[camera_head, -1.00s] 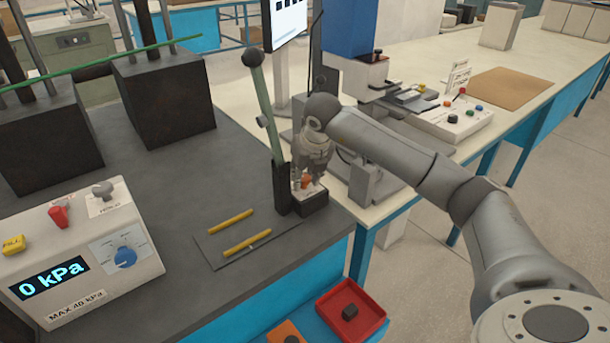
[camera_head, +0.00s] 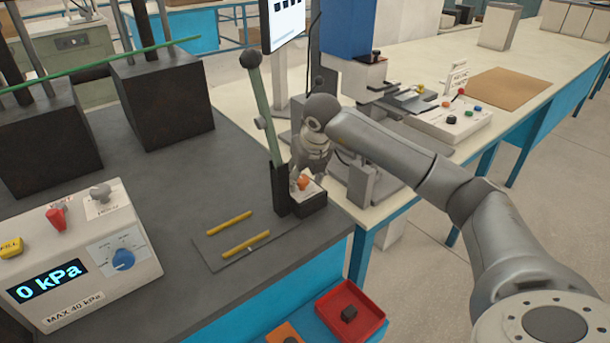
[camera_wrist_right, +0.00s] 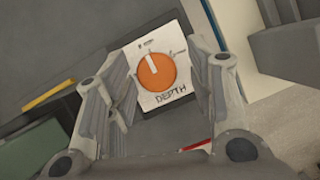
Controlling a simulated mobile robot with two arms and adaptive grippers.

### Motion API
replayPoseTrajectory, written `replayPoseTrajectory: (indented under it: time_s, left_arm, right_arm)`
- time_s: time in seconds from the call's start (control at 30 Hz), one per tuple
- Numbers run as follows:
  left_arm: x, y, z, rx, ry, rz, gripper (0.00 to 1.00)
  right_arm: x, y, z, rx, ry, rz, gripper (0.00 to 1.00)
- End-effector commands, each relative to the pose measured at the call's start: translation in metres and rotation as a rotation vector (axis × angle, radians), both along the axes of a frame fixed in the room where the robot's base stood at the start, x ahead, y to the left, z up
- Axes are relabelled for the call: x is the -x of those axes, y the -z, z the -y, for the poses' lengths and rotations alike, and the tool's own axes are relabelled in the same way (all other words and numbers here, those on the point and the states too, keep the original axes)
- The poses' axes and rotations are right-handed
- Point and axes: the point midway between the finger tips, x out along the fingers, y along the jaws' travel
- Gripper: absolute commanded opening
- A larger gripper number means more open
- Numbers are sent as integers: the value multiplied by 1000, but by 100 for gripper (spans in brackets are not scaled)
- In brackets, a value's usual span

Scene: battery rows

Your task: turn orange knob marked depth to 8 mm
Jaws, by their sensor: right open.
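The orange knob (camera_head: 303,183) sits on a small white-faced dark box (camera_head: 313,203) at the right end of the dark bench. In the right wrist view the orange knob (camera_wrist_right: 157,72) is round, on a white plate marked DEPTH. Its white pointer line points up, slightly left, near the upper label; the small scale text is too blurred to read. My right gripper (camera_wrist_right: 160,76) is open, its fingers on either side of the knob in that view, with visible gaps. In the head view the right gripper (camera_head: 305,170) is just above and behind the knob. My left gripper is out of view.
A lever with a dark ball top (camera_head: 250,59) stands close to the left of the knob box. Two yellow rods (camera_head: 240,233) lie on a dark mat. A pressure box (camera_head: 80,265) reads 0 kPa at left. A red tray (camera_head: 350,312) is below the bench.

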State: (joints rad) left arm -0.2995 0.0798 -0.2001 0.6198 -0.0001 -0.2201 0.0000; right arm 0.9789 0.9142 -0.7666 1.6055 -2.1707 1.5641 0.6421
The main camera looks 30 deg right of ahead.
Motion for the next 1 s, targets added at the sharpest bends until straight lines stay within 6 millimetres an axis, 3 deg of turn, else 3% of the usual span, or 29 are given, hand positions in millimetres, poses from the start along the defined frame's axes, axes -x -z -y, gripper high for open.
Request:
replayPoseTrajectory:
  time_s: [0.17,0.7,1.0]
  left_arm:
    - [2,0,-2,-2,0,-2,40]
    - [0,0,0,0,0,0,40]
    - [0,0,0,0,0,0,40]
  right_arm:
    - [3,-2,-5,-5,-10,-5,54]
    - [28,-69,-5,-3,-2,3,54]
    - [30,-73,-4,-1,1,-1,54]
